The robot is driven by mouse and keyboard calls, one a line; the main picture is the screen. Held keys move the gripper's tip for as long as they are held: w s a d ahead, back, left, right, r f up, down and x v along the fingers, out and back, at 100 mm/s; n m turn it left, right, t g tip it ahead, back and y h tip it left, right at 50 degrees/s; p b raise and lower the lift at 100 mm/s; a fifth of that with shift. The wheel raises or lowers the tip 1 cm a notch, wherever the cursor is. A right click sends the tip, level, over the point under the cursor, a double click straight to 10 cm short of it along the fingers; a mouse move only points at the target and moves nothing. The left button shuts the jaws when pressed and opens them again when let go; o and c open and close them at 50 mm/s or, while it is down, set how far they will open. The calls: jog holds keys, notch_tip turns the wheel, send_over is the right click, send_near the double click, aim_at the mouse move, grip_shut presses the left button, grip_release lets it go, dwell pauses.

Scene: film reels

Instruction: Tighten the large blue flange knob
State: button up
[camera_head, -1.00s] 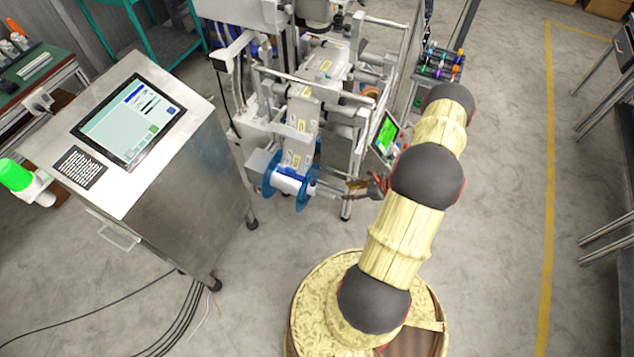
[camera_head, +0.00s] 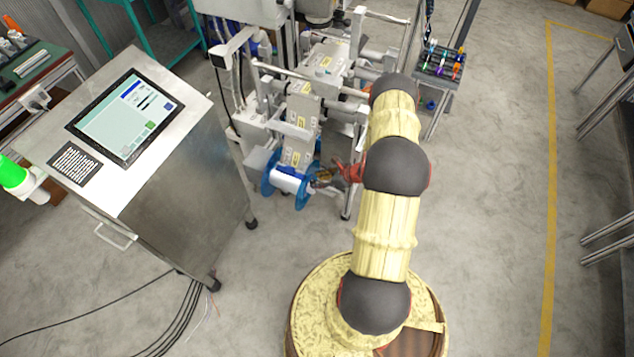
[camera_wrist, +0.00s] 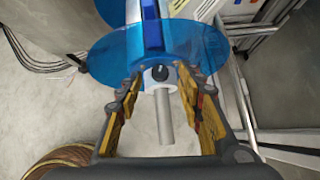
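A reel with two translucent blue flanges (camera_head: 304,194) is mounted on the machine's front. In the wrist view the near blue flange (camera_wrist: 115,55) faces me. A grey shaft (camera_wrist: 165,118) sticks out from the hub toward me. My gripper (camera_wrist: 162,88) is open, its yellow-padded fingers on either side of the shaft and just short of the knob. I see no contact with the knob. In the head view my gripper (camera_head: 322,179) is at the reel's right side, small and partly blurred.
A control console with a screen (camera_head: 125,118) stands at the left. The machine frame (camera_head: 345,85) rises behind the reel, and a metal leg (camera_wrist: 238,105) is close on the right in the wrist view. A rack of small colored items (camera_head: 440,62) stands behind.

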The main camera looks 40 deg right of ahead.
jog(key=shift+x, duration=0.8)
jog(key=shift+c, duration=1.2)
grip_shut()
